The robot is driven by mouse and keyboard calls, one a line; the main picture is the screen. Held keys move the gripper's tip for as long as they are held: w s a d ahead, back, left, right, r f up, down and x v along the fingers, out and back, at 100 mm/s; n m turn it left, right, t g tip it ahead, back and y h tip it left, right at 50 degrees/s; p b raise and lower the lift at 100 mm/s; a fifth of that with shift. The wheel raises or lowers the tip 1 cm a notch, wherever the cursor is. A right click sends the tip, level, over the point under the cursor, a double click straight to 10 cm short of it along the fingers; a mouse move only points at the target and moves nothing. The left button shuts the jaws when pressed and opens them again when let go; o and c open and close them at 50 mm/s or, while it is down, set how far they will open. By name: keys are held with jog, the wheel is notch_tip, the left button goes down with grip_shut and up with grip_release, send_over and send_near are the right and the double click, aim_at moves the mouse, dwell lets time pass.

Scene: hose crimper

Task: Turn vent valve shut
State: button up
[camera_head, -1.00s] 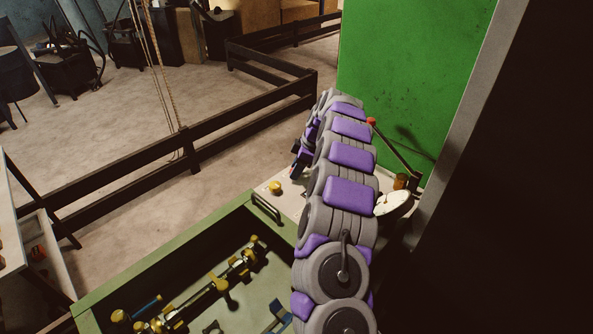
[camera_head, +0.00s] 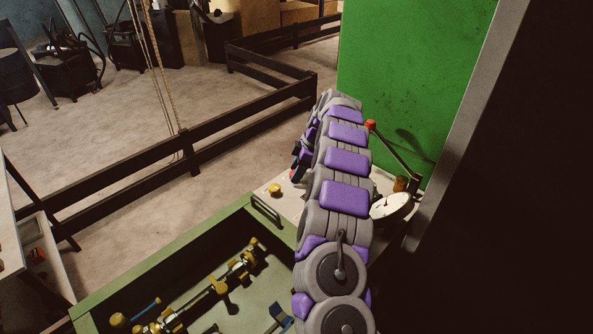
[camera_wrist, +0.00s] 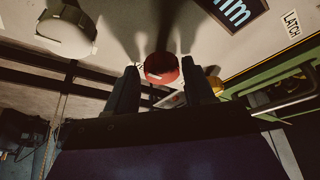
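A round red knob (camera_wrist: 161,68) stands out from the pale panel (camera_wrist: 165,15) in the wrist view. I take it for the vent valve, but no label on it can be read. My gripper (camera_wrist: 160,85) is open, with one dark finger on each side of the knob. A small gap shows at the left finger; I cannot tell whether the right finger touches. In the head view my gripper (camera_head: 297,170) is low beside the white panel top (camera_head: 285,195), mostly hidden behind my arm.
A yellow knob (camera_head: 275,189) sits on the panel near my gripper. A red-tipped lever (camera_head: 393,147) and a white dial (camera_head: 391,205) are right of my arm. A green tray (camera_head: 180,256) with brass fittings lies in front. A pale round cap (camera_wrist: 66,30) is left of the fingers.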

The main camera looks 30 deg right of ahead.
jog(key=shift+o, duration=0.8)
jog(key=p+v, duration=0.5)
jog(key=v, duration=1.2)
jog(key=shift+d, duration=0.25)
jog(key=shift+a+r, duration=0.1)
